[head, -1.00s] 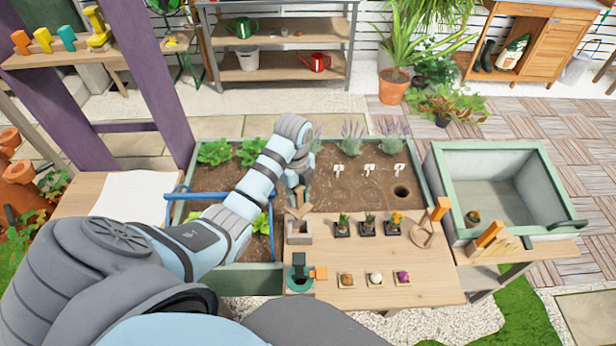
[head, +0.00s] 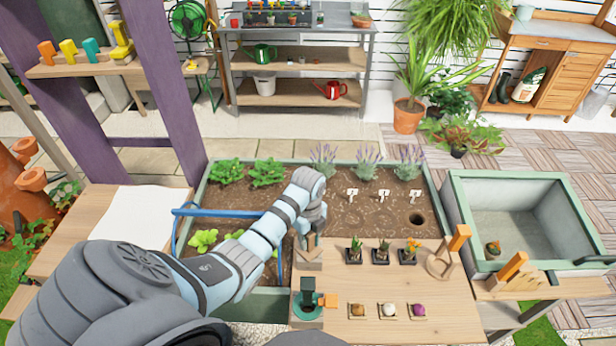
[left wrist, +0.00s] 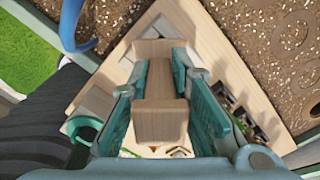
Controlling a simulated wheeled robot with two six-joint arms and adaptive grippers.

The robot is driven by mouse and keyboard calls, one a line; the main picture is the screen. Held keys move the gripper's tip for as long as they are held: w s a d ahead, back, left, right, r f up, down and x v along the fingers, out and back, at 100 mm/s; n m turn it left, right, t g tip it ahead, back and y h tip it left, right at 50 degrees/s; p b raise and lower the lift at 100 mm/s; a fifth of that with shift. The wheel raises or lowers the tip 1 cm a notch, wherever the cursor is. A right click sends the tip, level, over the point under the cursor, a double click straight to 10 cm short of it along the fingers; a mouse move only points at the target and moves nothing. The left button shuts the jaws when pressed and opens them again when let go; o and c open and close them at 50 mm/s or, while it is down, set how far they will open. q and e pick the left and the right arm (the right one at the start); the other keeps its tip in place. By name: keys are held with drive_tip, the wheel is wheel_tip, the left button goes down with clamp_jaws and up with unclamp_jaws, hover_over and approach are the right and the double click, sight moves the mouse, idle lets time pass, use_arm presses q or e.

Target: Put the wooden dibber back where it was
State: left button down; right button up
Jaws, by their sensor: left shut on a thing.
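My left gripper (head: 312,238) is shut on the wooden dibber, low over the left back part of the potting table (head: 450,320). In the left wrist view the dibber's pale wooden end (left wrist: 160,122) sits between the two green finger pads of my left gripper (left wrist: 165,100). A wooden block holder (head: 308,260) stands on the table directly under the gripper in the head view. The dibber's lower end is hidden, so I cannot tell how deep it sits in the holder. My right gripper is not in view.
Small potted plants (head: 380,256) and bulbs in trays (head: 387,311) stand right of the holder. A green round item (head: 309,312) is in front. The soil bed (head: 375,210) behind has a hole (head: 417,218). A blue tube (head: 225,212) lies left. A grey tub (head: 510,215) is right.

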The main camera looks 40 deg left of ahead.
use_arm(q)
drive_tip(key=c, duration=1.5)
unclamp_jaws()
drive_tip(key=shift+f, duration=0.1)
wheel_tip(320, 180, up, 12)
drive_tip(key=p, duration=0.2)
drive_tip(key=shift+f+p, duration=0.1)
drive_tip(key=shift+p, duration=0.25)
drive_tip(key=shift+r, duration=0.45)
drive_tip(key=shift+f, duration=0.1)
